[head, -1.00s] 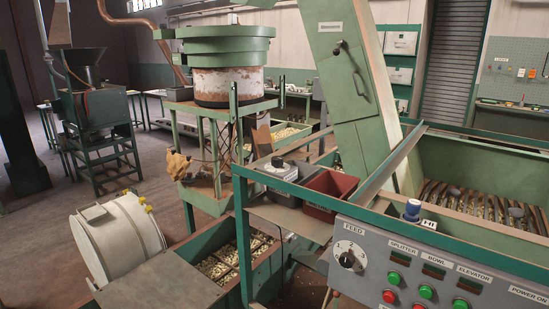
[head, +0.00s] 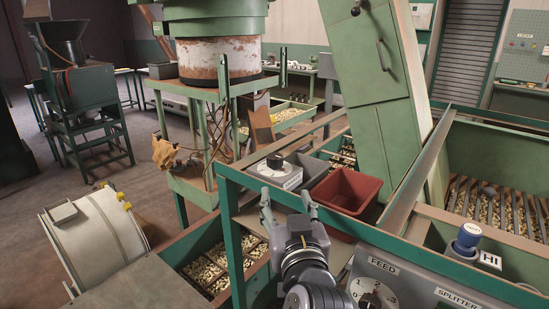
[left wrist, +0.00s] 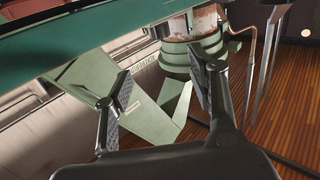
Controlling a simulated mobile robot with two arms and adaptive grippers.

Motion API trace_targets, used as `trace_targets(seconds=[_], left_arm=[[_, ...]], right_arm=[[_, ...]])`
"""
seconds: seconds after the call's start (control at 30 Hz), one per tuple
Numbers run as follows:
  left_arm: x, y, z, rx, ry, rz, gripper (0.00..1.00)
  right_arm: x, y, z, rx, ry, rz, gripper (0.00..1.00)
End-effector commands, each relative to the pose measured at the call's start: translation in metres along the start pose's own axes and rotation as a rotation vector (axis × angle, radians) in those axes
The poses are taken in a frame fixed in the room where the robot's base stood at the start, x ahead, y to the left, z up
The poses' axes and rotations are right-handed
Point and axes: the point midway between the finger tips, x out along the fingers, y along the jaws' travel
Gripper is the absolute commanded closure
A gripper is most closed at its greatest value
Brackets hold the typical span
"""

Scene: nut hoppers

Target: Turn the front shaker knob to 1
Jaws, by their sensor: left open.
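A small box with a black knob (head: 275,161) and a white dial plate sits on the shelf of the green frame. Its markings are too small to read, and I cannot tell its setting. A second dark knob, the FEED knob (head: 369,299), is on the grey panel at the bottom, partly cut off by the picture edge. My left gripper (head: 289,205) is open and empty, just in front of and below the box, fingers pointing away from me. Its open fingers also show in the left wrist view (left wrist: 163,72), with no knob visible between them. My right gripper is not in view.
A red bin (head: 345,192) stands just right of the box. A green rail (head: 300,207) runs past my left gripper. A white drum (head: 95,238) is at lower left.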

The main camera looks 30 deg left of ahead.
Motion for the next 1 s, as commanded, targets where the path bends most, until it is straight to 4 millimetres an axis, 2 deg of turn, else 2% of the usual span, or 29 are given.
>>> trace_targets(seconds=[0.17, 0.7, 0.83, 1.0], left_arm=[[0.026, -0.001, -0.003, 0.007, 0.001, -0.004, 0.48], [0.141, 0.000, -0.002, 0.008, 0.000, -0.001, 0.48], [0.158, 0.001, -0.001, 0.007, -0.001, 0.000, 0.48], [0.169, 0.000, 0.001, 0.005, -0.002, 0.000, 0.48]], right_arm=[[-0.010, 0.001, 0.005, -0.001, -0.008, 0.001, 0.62], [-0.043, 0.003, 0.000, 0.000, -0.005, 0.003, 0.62], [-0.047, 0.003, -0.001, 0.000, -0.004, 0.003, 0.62], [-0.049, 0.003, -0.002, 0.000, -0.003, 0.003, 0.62]])
